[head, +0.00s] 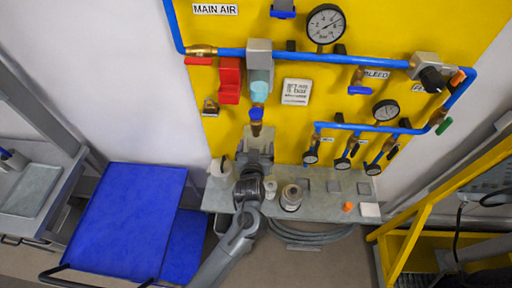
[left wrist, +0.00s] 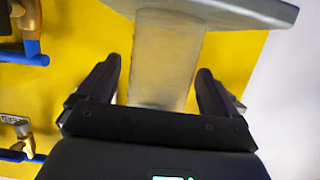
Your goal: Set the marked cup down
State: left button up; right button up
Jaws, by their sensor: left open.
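A pale, see-through, tapered cup (left wrist: 163,62) stands between the two black fingers of my left gripper (left wrist: 158,88) in the left wrist view. The fingers are open, with a gap on each side of the cup. In the head view, my left gripper (head: 254,160) is in front of the yellow panel, just below the brass drain spout (head: 256,129). There the arm hides most of the cup. I see no mark on it. I cannot tell whether its base touches the grey shelf (left wrist: 235,10). My right gripper is not in view.
Gauges and blue pipes (head: 375,128) are close on the right. A blue cart (head: 130,220) stands at left.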

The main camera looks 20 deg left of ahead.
pick_arm(q)
jog(key=shift+s+d+r+p, duration=0.1)
jog(key=shift+s+r+p, duration=0.3)
jog(key=shift+p, duration=0.15)
jog(key=p+v, duration=0.8)
jog(key=v, duration=0.2)
jog(key=s+a+m+g+h, duration=0.2)
jog(key=s+g, duration=0.3)
jog(key=s, duration=0.7)
jog(key=s+a+f+m+g+h, duration=0.1)
jog(key=s+a+m+g+h, duration=0.1)
jog(key=s, duration=1)
jog(key=a+m+g, duration=0.1)
jog(key=a+g, duration=0.1)
jog(key=g, duration=0.1)
jog(key=shift+a+f+p, duration=0.2)
jog(key=shift+a+p, duration=0.1)
jog(key=shift+a, duration=0.05)
